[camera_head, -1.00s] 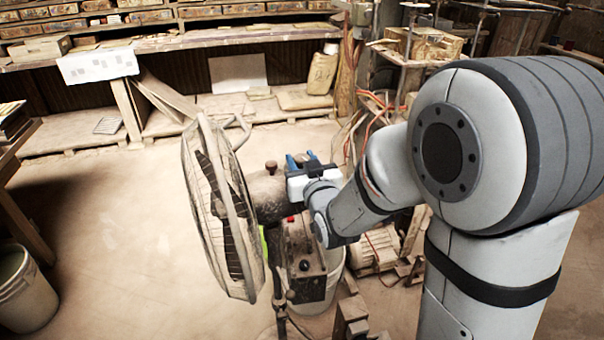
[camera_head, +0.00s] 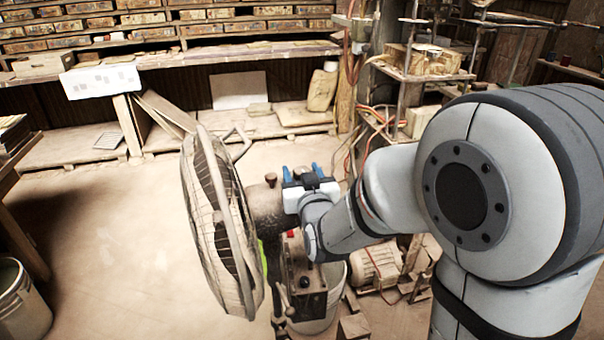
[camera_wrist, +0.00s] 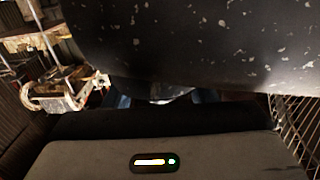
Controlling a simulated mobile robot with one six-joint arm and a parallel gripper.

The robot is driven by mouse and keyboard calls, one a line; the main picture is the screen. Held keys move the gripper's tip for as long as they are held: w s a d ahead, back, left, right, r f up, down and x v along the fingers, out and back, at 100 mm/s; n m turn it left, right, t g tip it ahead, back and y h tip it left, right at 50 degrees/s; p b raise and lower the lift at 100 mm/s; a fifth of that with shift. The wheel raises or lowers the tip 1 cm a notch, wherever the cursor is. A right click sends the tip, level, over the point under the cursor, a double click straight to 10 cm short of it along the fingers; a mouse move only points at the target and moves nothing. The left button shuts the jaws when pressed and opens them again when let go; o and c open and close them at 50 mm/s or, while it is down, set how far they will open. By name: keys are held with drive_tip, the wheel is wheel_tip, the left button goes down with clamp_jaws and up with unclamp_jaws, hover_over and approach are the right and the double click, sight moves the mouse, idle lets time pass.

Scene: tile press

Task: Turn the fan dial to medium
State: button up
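The fan (camera_head: 222,215) stands at the centre of the head view, its dusty wire cage facing left. Behind the cage is its dark motor housing (camera_head: 264,206), with a small brown knob (camera_head: 270,179) on top. Below is a dark control box (camera_head: 305,268) with a red button (camera_head: 291,233) and a round black knob (camera_head: 304,282), which looks like the dial; its setting is unreadable. My gripper (camera_head: 303,172) is beside and behind the housing, above the box. In the wrist view, a dark speckled surface (camera_wrist: 200,45) fills the top, very close, and hides what lies ahead.
A white bucket (camera_head: 325,310) stands behind the control box and a motor (camera_head: 378,264) sits on the floor to the right. Another bucket (camera_head: 22,305) is at lower left. Shelves and a bench (camera_head: 170,58) line the back. The floor left of the fan is clear.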

drive_tip(key=shift+o, duration=0.5)
drive_tip(key=shift+s, duration=0.1)
drive_tip(key=v, duration=0.5)
drive_tip(key=shift+b, duration=0.4)
drive_tip(key=b+v, duration=0.2)
drive_tip(key=b, duration=0.3)
drive_tip(key=shift+s+d+f+b, duration=0.1)
drive_tip(key=shift+s+d+b, duration=0.05)
drive_tip(key=shift+s+b, duration=0.15)
